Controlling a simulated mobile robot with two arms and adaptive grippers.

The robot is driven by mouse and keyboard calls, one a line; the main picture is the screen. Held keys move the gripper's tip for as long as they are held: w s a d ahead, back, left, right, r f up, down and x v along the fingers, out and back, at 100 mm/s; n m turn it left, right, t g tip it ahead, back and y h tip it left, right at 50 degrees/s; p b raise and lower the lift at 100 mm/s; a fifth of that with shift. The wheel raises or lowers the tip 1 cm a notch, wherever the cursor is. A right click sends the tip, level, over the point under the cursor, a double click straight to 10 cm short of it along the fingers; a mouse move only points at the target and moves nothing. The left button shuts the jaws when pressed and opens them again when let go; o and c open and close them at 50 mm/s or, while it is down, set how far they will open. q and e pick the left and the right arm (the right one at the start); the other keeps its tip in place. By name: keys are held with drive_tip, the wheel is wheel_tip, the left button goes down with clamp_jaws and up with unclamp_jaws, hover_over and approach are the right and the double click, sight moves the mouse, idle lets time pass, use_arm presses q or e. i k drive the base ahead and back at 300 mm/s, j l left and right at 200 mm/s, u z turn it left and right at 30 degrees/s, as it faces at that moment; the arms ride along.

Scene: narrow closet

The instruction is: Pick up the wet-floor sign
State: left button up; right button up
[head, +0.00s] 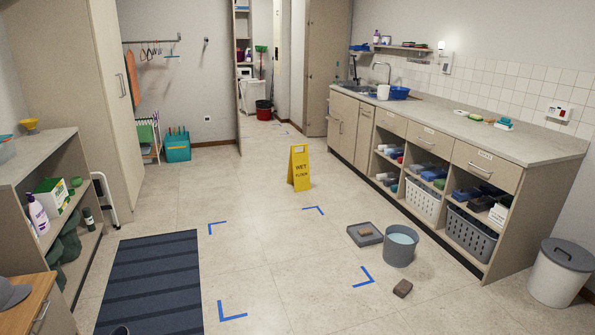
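The yellow wet-floor sign (300,169) stands upright on the tiled floor in the middle of the head view, with dark lettering on its front. It stands apart from the counter, just beyond the blue corner marks on the floor. Neither of my grippers shows in the head view, so their state is hidden.
A grey bucket of water (400,248), a square grey tray (364,234) and a brown block (403,288) are on the floor at right. A striped dark mat (152,285) lies at left. The counter (465,133) lines the right. Floor between mat and bucket is clear.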

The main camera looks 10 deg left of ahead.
sight(300, 164)
drive_tip(key=i+j+u, duration=0.15)
drive_tip(key=i+u, duration=0.2)
drive_tip(key=i, duration=0.6)
drive_tip(key=i+l+u, duration=0.15)
drive_tip(key=i+u, duration=0.25)
drive_tip(key=i, duration=0.55)
drive_tip(key=i+j, duration=0.1)
drive_tip(key=i, duration=1.8)
drive_tip(key=i+l+z, duration=0.15)
drive_tip(key=i+z, duration=0.2)
drive_tip(key=i, duration=0.3)
drive_tip(key=i+z, duration=0.35)
drive_tip(key=i, duration=0.3)
drive_tip(key=i+j+z, duration=0.2)
drive_tip(key=i+z, duration=0.15)
drive_tip(key=i, duration=0.3)
